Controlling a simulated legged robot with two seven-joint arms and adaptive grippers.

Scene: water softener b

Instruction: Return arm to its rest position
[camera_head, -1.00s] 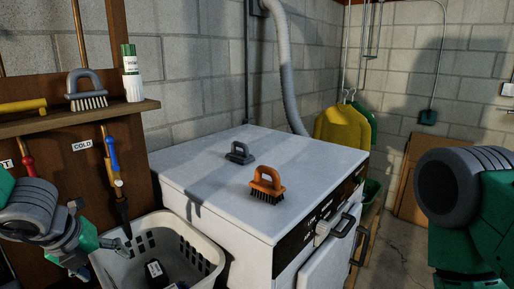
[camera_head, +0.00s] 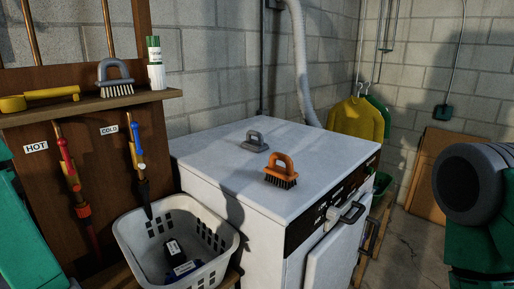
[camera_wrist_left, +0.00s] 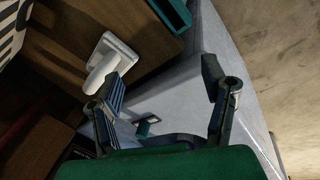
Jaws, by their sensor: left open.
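My left arm (camera_head: 24,230) shows as a green link at the left edge of the head view; its gripper is out of that picture. In the left wrist view my left gripper (camera_wrist_left: 164,82) is open, with its two fingers spread apart and nothing between the tips. My right arm (camera_head: 475,195) shows as a grey round joint and green link at the right edge of the head view. Its gripper is out of view.
A white laundry basket (camera_head: 128,232) holding dark bottles stands below the hot and cold valves. The white machine (camera_head: 215,160) carries a grey brush (camera_head: 255,141) and an orange brush (camera_head: 281,170). A shelf (camera_head: 70,108) juts out above. Floor (camera_head: 408,240) shows at right.

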